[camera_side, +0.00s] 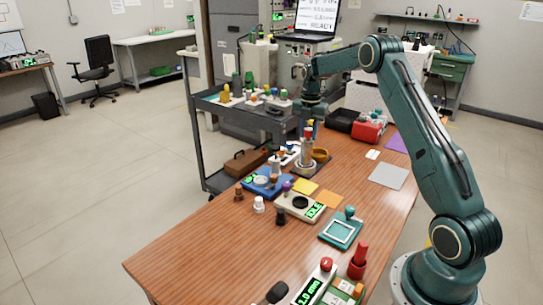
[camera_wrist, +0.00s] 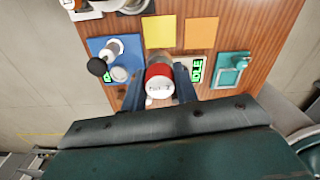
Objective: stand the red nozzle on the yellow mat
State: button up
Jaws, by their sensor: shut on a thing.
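My gripper (camera_wrist: 160,92) is shut on the red nozzle (camera_wrist: 159,72), a red piece with a white, lettered end facing the wrist camera. In the side view my gripper (camera_side: 309,124) is raised over the far part of the bench, with red showing at the fingertips. A pale upright part shows just below; I cannot tell whether it belongs to the held piece. The yellow mat (camera_wrist: 159,32) lies flat and bare on the wood, ahead of the held nozzle in the wrist view. It also shows in the side view (camera_side: 305,187), nearer the camera than my gripper.
An orange mat (camera_wrist: 201,33) lies right beside the yellow one. A blue device (camera_side: 265,182) and a pale device with a green display (camera_side: 302,206) flank the mats. A teal framed device (camera_side: 342,230) and several small bottles stand nearby. A grey mat (camera_side: 388,176) lies to the right.

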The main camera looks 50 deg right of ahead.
aim_at(308, 140)
notch_tip(308, 140, down, 18)
jog(key=shift+r, duration=0.2)
dwell(0.7)
jog(key=shift+f, duration=0.15)
jog(key=o, duration=1)
notch_tip(308, 140, up, 12)
jog(key=shift+r, duration=0.15)
dwell(0.7)
